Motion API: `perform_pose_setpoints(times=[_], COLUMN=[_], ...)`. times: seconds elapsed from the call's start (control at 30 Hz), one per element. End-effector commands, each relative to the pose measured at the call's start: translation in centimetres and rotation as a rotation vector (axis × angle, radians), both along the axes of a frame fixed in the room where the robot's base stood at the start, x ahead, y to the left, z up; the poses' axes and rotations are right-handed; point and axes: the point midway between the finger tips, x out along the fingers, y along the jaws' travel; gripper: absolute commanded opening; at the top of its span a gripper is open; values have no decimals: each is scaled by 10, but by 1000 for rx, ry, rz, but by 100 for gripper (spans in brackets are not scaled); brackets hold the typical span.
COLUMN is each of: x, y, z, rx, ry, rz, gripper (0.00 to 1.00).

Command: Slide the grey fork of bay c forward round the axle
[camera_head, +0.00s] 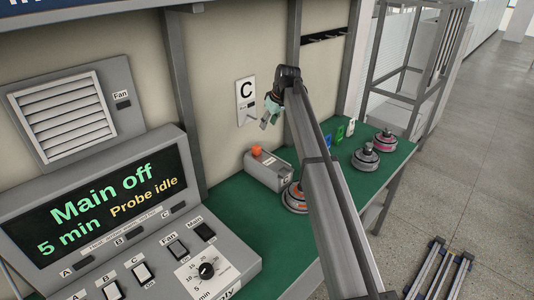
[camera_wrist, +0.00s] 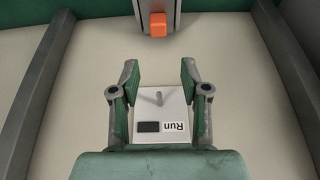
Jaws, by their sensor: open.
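In the head view a grey block with an orange knob (camera_head: 257,150) stands on the bench below the C sign; the grey fork's prongs cannot be made out. A hub motor with an orange ring (camera_head: 293,198) sits in front of the block, partly hidden by my arm, and its axle is not clear. My gripper (camera_head: 267,117) is open and empty, raised near the wall plate marked C (camera_head: 245,100). In the wrist view my open fingers (camera_wrist: 160,92) frame a plate labelled Run (camera_wrist: 165,112) with a small lever. The orange knob (camera_wrist: 158,25) shows beyond the fingertips, apart from them.
A control panel (camera_head: 95,195) reading "Main off" and "Probe idle" stands at the left. Two more hub motors, a grey one (camera_head: 365,157) and a pink-ringed one (camera_head: 385,141), sit to the right on the green bench (camera_head: 235,205). Small green, blue and white items (camera_head: 340,134) stand behind them.

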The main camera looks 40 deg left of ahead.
Motion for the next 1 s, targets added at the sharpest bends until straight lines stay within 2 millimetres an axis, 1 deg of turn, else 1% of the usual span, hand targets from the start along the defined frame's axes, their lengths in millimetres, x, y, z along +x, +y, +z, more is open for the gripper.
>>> perform_pose_setpoints(times=[0.03,0.23,0.33,0.47,0.9,1.0], x=[-1,-1,-1,1,5,6], y=[4,9,13,22,55,61], z=[-5,-12,-23,-43,-123,-138], rx=[1,1,1,0,-1,1], ry=[-1,-2,-1,-1,-1,-2], rz=[5,9,8,7,7,7], gripper=[46,46,46,46,46,46])
